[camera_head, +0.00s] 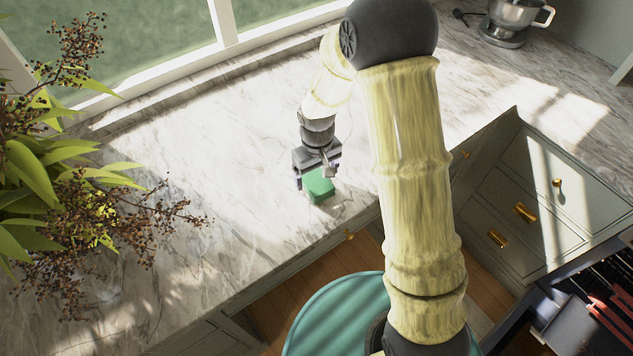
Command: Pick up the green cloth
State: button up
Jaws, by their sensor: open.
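The green cloth (319,187) is a small, thick, folded block lying on the marble counter near its front edge. My gripper (316,178) is directly at the cloth, pointing down, with its fingers open. One finger shows to the left of the cloth and the other in front of its upper right part. The gripper body hides the back of the cloth. I cannot tell whether the fingers touch it.
The marble counter (230,150) is clear around the cloth. A leafy plant with berries (60,190) stands at the left. A mixer (510,20) is at the far right back. Cabinets with drawers (530,200) lie below the counter at right. A window runs along the back.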

aim_at(317, 180)
jog(key=shift+f, duration=1.6)
jog(key=c, duration=1)
